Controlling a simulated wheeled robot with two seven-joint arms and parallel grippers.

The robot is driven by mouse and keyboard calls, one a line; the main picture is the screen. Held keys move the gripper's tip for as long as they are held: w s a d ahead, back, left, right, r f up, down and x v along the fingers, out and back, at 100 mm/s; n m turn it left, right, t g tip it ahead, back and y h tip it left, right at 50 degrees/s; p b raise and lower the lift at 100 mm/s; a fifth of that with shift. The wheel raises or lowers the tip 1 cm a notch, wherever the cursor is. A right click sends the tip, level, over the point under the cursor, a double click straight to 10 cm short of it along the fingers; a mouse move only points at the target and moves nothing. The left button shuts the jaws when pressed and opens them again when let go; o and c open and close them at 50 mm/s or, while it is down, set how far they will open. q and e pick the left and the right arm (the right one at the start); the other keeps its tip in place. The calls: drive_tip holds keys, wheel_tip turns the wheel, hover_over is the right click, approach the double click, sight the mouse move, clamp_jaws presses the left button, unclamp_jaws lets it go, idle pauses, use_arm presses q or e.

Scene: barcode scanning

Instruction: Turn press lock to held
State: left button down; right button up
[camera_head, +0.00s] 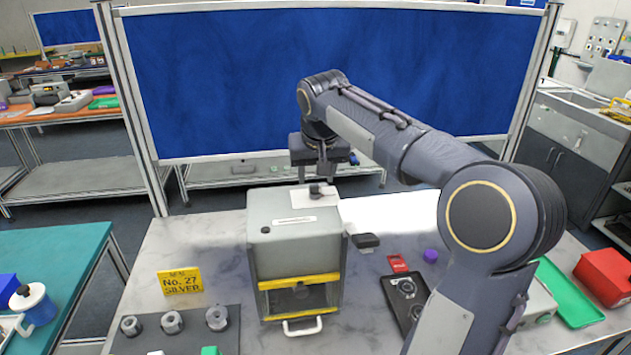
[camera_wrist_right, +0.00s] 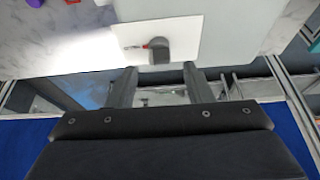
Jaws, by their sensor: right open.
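The press (camera_head: 295,245) is a grey box with yellow bars and a white front handle, standing on the marble-topped table. On its top lies a white plate with a small dark knob (camera_head: 315,190), which looks like the lock. In the right wrist view the knob (camera_wrist_right: 158,50) sits on the white plate (camera_wrist_right: 190,35) with a thin pointer and a red mark at its left. My right gripper (camera_head: 325,172) is above the press top, pointing down. Its two fingers (camera_wrist_right: 160,82) are open and apart, with the knob beyond their tips and nothing between them. My left gripper is not in view.
A dark lever (camera_head: 365,241) juts from the press's right side.

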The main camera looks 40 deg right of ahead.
drive_tip(key=shift+v, duration=2.4)
drive_tip(key=s+a+f+n+t+y+b, duration=0.1)
drive_tip(key=s+a+f+n+y, duration=0.3)
drive_tip(key=s+a+f, duration=1.5)
drive_tip(key=s+y, duration=0.2)
drive_tip(key=s, duration=0.1)
drive_tip(key=shift+s+f+t, duration=0.15)
drive_tip(key=shift+s+t, duration=0.25)
